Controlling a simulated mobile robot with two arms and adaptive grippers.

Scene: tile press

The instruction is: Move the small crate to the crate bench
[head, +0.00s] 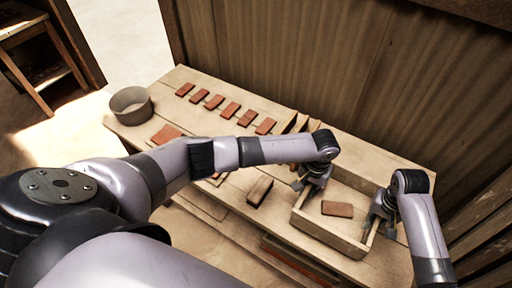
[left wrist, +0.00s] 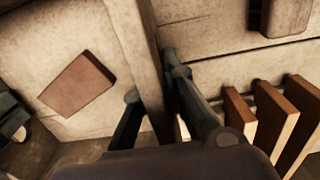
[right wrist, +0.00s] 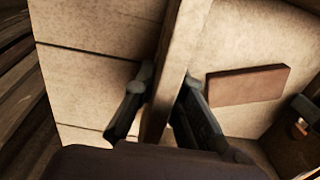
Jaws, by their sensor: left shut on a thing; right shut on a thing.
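The small crate (head: 323,234) is a low, open wooden box on the right part of the wooden table, with one reddish-brown tile (head: 337,209) lying flat inside. My left gripper (head: 312,186) is shut on the crate's left wall, which also shows between its fingers in the left wrist view (left wrist: 138,50). My right gripper (head: 374,221) is shut on the opposite wall, seen between its fingers in the right wrist view (right wrist: 168,70). The crate looks level; I cannot tell whether it touches the table. I cannot identify the crate bench for certain.
The table (head: 190,98) holds a row of several tiles (head: 230,109), a round grey bowl (head: 131,105) and a wooden block (head: 260,190). Upright tiles (left wrist: 270,125) stand close to the left gripper. A corrugated wall (head: 330,70) rises behind. A wooden stand (head: 35,60) is at far left.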

